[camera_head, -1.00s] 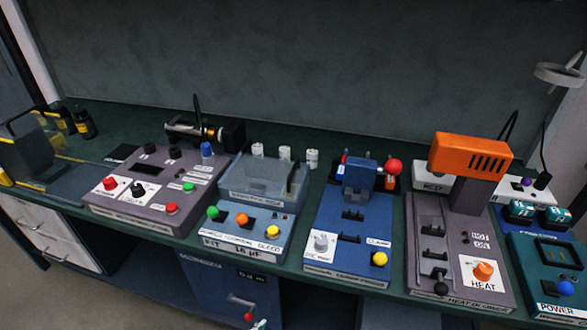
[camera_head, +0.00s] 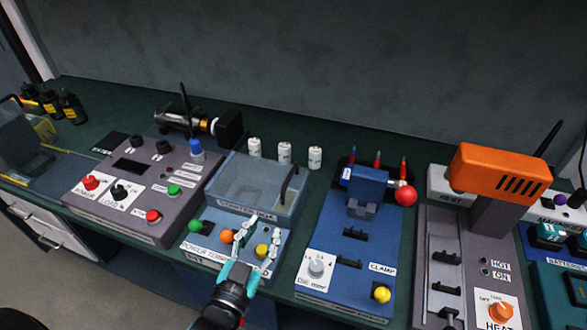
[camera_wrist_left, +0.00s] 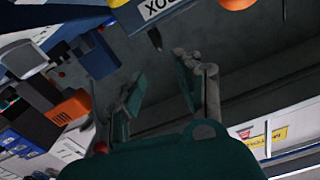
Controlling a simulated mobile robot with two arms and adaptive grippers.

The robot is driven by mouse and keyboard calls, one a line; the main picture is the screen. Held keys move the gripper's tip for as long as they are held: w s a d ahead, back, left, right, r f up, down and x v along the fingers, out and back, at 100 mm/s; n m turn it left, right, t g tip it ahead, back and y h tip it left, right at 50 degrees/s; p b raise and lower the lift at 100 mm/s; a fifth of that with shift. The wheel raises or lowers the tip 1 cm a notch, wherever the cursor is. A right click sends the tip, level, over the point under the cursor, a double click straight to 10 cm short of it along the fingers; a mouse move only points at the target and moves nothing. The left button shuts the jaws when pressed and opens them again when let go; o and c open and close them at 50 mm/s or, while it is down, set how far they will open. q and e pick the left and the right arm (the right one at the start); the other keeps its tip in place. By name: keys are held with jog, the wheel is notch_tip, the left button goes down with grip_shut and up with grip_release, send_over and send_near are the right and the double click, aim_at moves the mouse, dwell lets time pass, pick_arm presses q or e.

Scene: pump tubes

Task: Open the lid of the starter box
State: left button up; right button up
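The starter box (camera_head: 240,214) is a blue box with a clear, see-through lid (camera_head: 255,180) that looks closed. A dark handle (camera_head: 289,183) stands at the lid's right side. Orange, green and yellow knobs sit on the panel in front of it. My left gripper (camera_head: 258,236) is open and empty over this front panel, in front of the lid and apart from the handle. My right gripper is not seen.
A grey control panel (camera_head: 135,190) stands left of the box, and a blue clamp station (camera_head: 355,235) with a red ball knob (camera_head: 406,196) stands right. An orange heat tool (camera_head: 500,172) is further right. Several white cylinders (camera_head: 285,152) stand behind the box.

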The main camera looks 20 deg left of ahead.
pick_arm(q)
jog(key=p, duration=0.1)
send_near(288, 179)
jog(key=w, duration=0.4)
jog(key=w+p, duration=0.1)
jog(key=w, duration=0.4)
jog(key=shift+w+d+f, duration=0.1)
jog(key=shift+w+f, duration=0.1)
jog(key=shift+f, duration=0.05)
jog(key=shift+w, duration=0.55)
grip_shut()
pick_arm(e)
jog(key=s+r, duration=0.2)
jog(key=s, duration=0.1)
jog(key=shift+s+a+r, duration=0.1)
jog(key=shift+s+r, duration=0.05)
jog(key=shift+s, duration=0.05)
